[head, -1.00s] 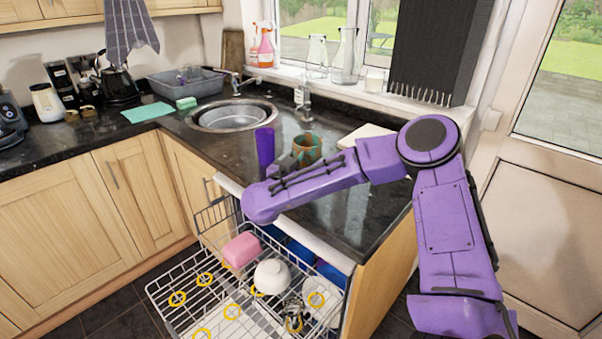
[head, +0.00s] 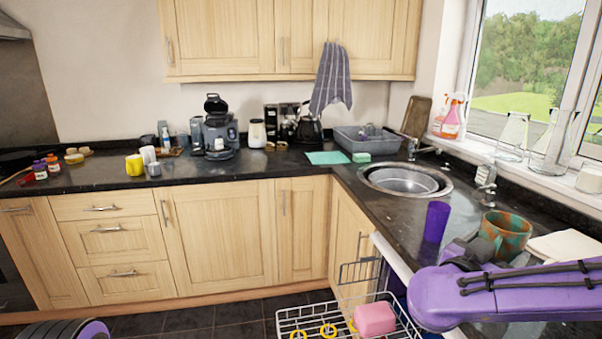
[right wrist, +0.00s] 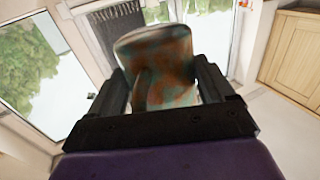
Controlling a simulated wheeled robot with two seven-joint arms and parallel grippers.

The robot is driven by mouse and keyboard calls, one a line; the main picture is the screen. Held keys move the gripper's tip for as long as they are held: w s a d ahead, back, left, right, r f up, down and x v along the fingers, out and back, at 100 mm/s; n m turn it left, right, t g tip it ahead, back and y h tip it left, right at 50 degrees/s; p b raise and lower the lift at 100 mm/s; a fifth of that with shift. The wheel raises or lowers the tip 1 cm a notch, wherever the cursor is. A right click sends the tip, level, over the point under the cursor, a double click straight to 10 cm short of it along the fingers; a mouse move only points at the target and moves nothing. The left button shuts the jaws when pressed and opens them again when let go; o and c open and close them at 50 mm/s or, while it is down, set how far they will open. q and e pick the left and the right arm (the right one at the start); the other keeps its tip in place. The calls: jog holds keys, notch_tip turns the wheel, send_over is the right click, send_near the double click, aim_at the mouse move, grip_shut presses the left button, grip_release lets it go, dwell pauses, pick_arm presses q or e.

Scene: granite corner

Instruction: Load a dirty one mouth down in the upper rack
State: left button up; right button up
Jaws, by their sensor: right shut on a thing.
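An orange and green mottled mug (head: 507,232) is at the right, over the dark counter by the sink, with its mouth up. My right gripper (head: 482,246) is shut on it; my purple arm hides part of the grip. In the right wrist view the mug (right wrist: 165,65) sits between the two black fingers. I cannot tell whether it still touches the counter. The pulled-out dishwasher rack (head: 290,318) shows only partly at the bottom edge, with a pink item (head: 375,319) in it. My left gripper is not in view.
A purple cup (head: 437,222) stands on the counter just left of the mug. The sink (head: 405,181) lies behind it, and a pale board (head: 568,246) lies to the right. Glass bottles (head: 512,135) stand on the windowsill.

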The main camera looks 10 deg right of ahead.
jog(key=w+a+f+n+t+y, duration=0.2)
jog(key=w+a+n+t+y, duration=0.1)
jog(key=a+n+t+y, duration=0.15)
jog(key=w+a+f+n+t+y, duration=0.2)
jog(key=a+n+t+y, duration=0.15)
jog(key=a, duration=0.25)
jog(key=s+a+f+m+t+y, duration=0.1)
jog(key=s+a+f+m+y, duration=0.1)
jog(key=f, duration=0.7)
jog(key=s+a+f+m+t+y+b, duration=0.1)
jog(key=s+a+f+m+y, duration=0.1)
jog(key=a+f+m+y, duration=0.3)
jog(key=a+f+y, duration=0.1)
jog(key=a+f, duration=0.2)
jog(key=shift+f+b, duration=0.3)
jog(key=shift+f, duration=0.05)
